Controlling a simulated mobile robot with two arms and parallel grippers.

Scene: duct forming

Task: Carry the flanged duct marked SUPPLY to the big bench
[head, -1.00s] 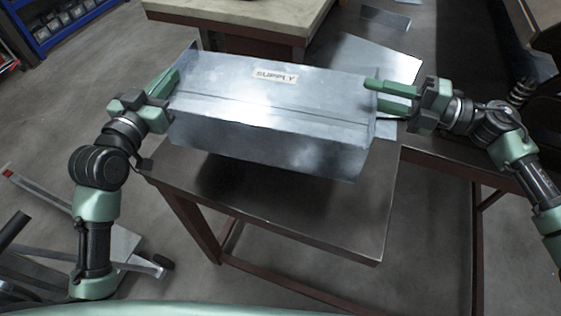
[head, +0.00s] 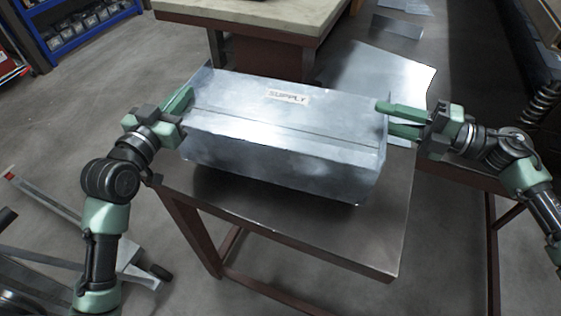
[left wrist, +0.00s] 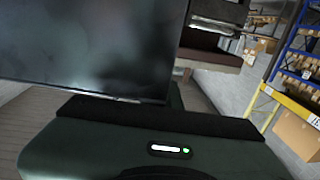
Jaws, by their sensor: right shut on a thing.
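The flanged duct marked SUPPLY (head: 280,128) is a shiny metal box section, label on top, over a dark steel-topped table (head: 350,238). A dark shadow lies under it; I cannot tell whether it touches the table. My right gripper (head: 400,118) is shut on the duct's right end. My left gripper (head: 180,104) is at the left end with a green finger against the flange; its grip is not clear. In the left wrist view the duct's wall (left wrist: 85,45) fills the upper left. A big bench with a pale top (head: 270,14) stands behind.
Flat metal sheets (head: 385,75) lie behind the duct, to the right. A blue shelf with bins (head: 85,25) stands far left. Metal legs or bars (head: 70,225) lie low on the left floor. Open floor (head: 120,80) shows between table and shelf.

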